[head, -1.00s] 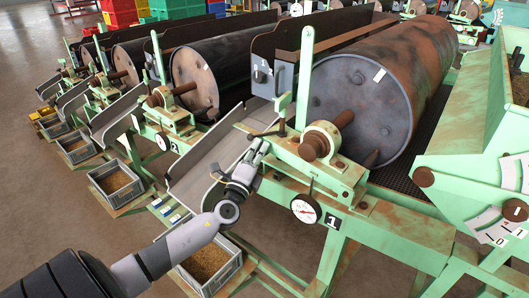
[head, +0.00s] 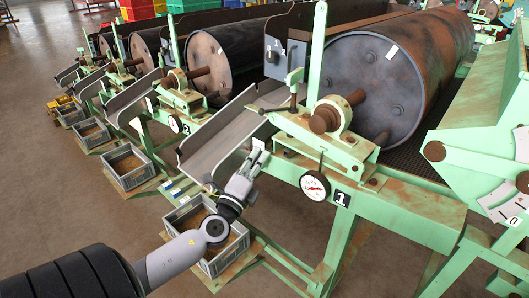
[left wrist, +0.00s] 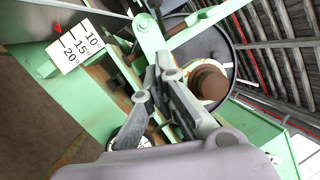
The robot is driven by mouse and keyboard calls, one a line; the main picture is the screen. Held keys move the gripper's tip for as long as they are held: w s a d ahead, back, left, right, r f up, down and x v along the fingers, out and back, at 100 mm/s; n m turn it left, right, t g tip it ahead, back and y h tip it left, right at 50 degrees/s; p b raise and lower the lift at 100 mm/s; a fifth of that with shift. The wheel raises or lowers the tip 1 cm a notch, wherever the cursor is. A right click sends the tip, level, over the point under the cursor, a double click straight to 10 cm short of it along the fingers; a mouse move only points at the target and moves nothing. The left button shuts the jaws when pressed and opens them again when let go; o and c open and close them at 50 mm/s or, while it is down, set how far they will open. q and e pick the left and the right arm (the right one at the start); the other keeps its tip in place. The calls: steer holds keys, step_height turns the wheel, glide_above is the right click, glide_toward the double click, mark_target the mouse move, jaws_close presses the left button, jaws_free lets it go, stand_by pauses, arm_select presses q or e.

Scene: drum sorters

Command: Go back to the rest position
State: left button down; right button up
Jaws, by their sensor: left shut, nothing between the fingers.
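My left gripper (head: 257,152) is shut and empty in the head view. It sits in front of the green frame of drum sorter 1 (head: 395,215), at the right edge of the grey chute (head: 215,140) and left of the round dial gauge (head: 315,186). In the left wrist view the closed fingers (left wrist: 163,65) point up toward the green frame and the rusty shaft end (left wrist: 208,82). I cannot tell whether the fingers touch the frame. My right gripper is not in view.
A grey crate (head: 238,246) stands below the chute, close under my left forearm. The large drum (head: 375,95) lies behind the frame. More sorters and crates, such as the crate (head: 128,180), line up to the left. The floor (head: 60,205) at left is open.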

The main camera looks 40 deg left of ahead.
arm_select(q)
steer(key=s+a+f+n+g, duration=0.1)
steer(key=a+f+n+g, duration=0.15)
steer(key=f, duration=0.95)
steer(key=s+a+f+n+g, duration=0.1)
steer(key=s+f+n+g, duration=0.2)
steer(key=f, duration=0.9)
steer(key=s+d+f+n+g, duration=0.1)
steer(key=s+f+g, duration=0.2)
steer(key=f, duration=0.6)
steer(key=s+d+f+n+g, duration=0.15)
steer(key=s+f, duration=0.25)
steer(key=f, duration=0.4)
steer(key=s+d+f+n+g+h, duration=0.25)
steer(key=s+d+f, duration=0.25)
steer(key=s+f, duration=0.35)
steer(key=s+d+f+n+g+h, duration=0.1)
steer(key=s+d+f+n+g, duration=0.2)
steer(key=s+f, duration=0.55)
steer(key=s+d+f+n+g, duration=0.1)
steer(key=s+d+f+g, duration=0.1)
steer(key=s+d, duration=0.3)
steer(key=s+d+f+n+g+h, duration=0.1)
steer(key=s+d+f, duration=0.4)
steer(key=s, duration=0.5)
steer(key=shift+d+g, duration=0.45)
steer(key=shift+d, duration=0.05)
